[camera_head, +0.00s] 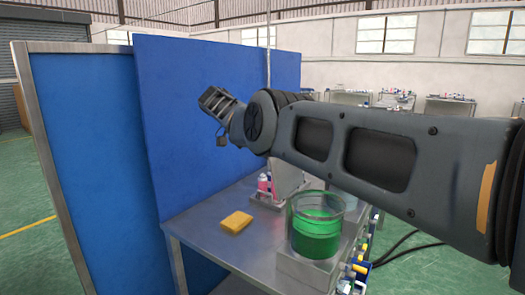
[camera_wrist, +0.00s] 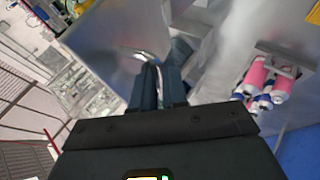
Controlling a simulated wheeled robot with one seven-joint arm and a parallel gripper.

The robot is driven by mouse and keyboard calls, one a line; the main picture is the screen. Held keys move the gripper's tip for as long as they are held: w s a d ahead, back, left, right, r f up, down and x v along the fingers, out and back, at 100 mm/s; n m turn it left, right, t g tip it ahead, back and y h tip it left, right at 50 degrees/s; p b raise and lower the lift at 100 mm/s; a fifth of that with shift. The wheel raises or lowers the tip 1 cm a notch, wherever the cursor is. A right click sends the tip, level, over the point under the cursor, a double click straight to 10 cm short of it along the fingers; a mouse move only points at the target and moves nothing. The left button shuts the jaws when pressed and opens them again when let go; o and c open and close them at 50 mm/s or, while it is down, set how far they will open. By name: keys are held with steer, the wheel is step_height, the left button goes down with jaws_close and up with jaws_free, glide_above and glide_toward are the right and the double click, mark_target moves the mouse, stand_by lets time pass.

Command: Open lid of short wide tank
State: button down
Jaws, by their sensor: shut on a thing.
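A wide clear tank (camera_head: 317,230) with green liquid stands on a metal box at the table's front right. I see no lid over its rim in the head view. My gripper (camera_head: 212,99) is raised well above the table, up and left of the tank, against the blue panel. In the wrist view my gripper (camera_wrist: 158,74) is shut on a thin, shiny curved metal handle (camera_wrist: 142,54). Whatever the handle belongs to cannot be clearly made out. My arm crosses the head view and hides part of the area behind the tank.
A yellow block (camera_head: 236,222) lies on the metal table (camera_head: 205,240). Pink bottles (camera_head: 264,184) stand in a holder behind the tank and show in the wrist view (camera_wrist: 268,76). A blue panel (camera_head: 190,120) borders the table's left and back. Coloured fittings (camera_head: 358,268) line its right edge.

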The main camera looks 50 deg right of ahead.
steer(key=shift+w+a+f, duration=0.2)
steer(key=shift+f, duration=0.35)
steer(key=c, duration=1.4)
jaws_free()
steer(key=shift+w+f, duration=0.1)
steer(key=shift+w, duration=0.05)
steer(key=shift+o, duration=1.2)
steer(key=shift+d+r, duration=0.1)
steer(key=shift+r, duration=0.1)
steer(key=shift+r, duration=0.2)
